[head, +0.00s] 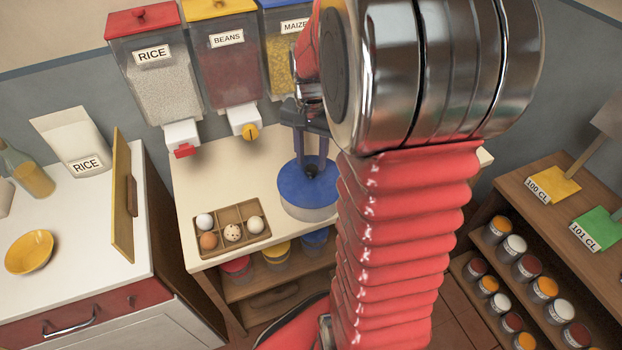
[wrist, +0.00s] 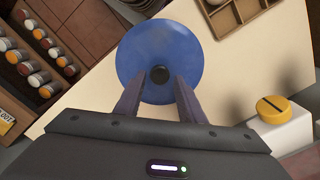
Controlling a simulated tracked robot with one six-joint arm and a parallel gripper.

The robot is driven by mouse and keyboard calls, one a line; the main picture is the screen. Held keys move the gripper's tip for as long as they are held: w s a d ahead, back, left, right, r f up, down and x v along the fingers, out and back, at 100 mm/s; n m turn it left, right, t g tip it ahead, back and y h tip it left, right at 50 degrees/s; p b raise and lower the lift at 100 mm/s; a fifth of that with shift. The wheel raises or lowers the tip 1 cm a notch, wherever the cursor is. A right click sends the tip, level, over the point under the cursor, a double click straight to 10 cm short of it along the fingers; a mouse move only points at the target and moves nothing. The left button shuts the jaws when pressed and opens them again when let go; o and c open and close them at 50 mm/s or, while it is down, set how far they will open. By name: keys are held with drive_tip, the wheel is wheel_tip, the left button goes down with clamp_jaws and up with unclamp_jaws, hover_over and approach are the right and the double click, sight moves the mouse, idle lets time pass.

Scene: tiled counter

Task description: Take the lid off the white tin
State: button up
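The white tin (head: 308,213) stands on the cream counter, mostly hidden under its round blue lid (head: 292,186). The lid sits flat on the tin, with a small dark knob (head: 311,171) at its middle. The lid (wrist: 160,42) and knob (wrist: 160,75) also show in the wrist view. My gripper (head: 311,162) points down over the lid. Its two fingers (wrist: 160,82) are spread, one on each side of the knob, with a visible gap to it. Nothing is held.
A wooden egg tray (head: 236,241) with several eggs stands left of the tin on the counter (head: 200,180). Rice, beans and maize dispensers (head: 228,55) hang on the wall behind. A shelf of jars (head: 575,245) stands to the right. Counter between tray and dispensers is clear.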

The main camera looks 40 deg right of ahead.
sight(311, 168)
drive_tip(key=shift+f, duration=1.9)
drive_tip(key=shift+c, duration=0.5)
clamp_jaws()
